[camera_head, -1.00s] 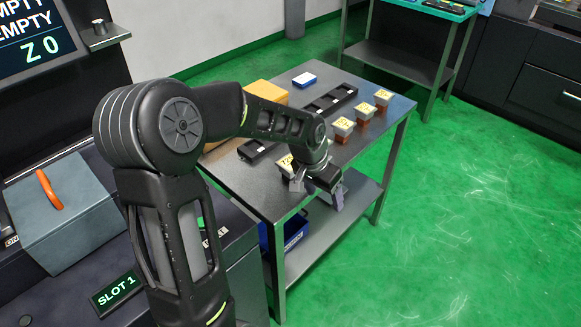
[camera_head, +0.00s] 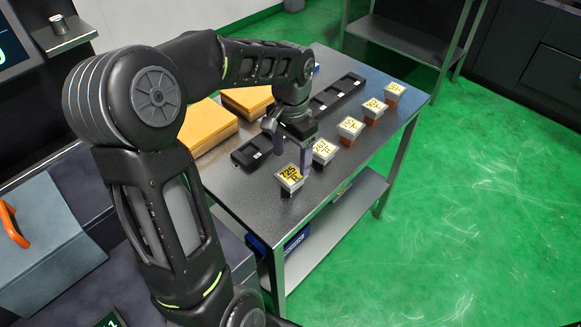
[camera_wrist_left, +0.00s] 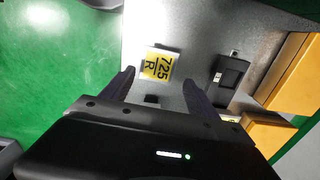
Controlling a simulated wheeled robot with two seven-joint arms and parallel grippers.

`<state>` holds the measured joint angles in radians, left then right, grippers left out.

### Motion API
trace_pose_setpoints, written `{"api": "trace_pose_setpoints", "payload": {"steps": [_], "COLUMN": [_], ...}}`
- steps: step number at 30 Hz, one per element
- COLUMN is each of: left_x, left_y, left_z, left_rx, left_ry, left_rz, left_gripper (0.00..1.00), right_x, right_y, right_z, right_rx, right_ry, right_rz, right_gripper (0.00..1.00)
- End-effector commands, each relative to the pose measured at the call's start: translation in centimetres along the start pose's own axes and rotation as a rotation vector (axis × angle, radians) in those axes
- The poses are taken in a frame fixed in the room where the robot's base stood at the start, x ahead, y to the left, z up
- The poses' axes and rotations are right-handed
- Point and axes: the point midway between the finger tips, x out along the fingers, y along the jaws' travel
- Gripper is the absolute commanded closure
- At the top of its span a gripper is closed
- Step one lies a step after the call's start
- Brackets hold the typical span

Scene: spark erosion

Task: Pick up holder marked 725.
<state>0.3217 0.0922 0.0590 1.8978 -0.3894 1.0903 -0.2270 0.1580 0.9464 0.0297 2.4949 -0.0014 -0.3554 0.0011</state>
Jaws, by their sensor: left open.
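The holder marked 725 (camera_head: 289,178) stands upright on the dark table, near its front edge, with a yellow label on top reading 725 R. My left gripper (camera_head: 291,160) is open and empty, above the table just behind and over the holder. In the left wrist view the holder (camera_wrist_left: 159,65) shows ahead of the two fingers, its label between the fingertip directions, apart from both. My right gripper is not in view.
Several similar labelled holders stand in a row to the right, the nearest (camera_head: 323,151) close beside my gripper. A black slotted rack (camera_head: 337,95) and yellow boxes (camera_head: 208,128) lie behind. The table's front edge is close to the 725 holder.

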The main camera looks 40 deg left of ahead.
Motion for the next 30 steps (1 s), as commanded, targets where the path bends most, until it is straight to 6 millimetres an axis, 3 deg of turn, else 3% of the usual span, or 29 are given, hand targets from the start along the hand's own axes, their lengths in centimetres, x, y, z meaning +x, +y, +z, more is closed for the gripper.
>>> {"api": "trace_pose_setpoints", "payload": {"steps": [8,15,25,30], "left_x": [0.2,2.4,2.7,4.2], "left_y": [0.0,0.0,0.0,0.1], "left_z": [0.0,0.0,0.0,0.1], "left_rx": [0.0,0.0,0.0,-0.001], "left_ry": [-0.001,-0.002,0.0,-0.002], "left_rz": [0.001,0.0,0.0,0.002], "left_gripper": [0.31,0.31,0.31,0.31], "right_x": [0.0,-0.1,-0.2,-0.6], "right_y": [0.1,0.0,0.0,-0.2], "right_z": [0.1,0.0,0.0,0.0], "right_rx": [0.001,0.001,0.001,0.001], "right_ry": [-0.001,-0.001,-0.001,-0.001], "right_rz": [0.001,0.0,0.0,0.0], "right_gripper": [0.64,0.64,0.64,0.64]}}
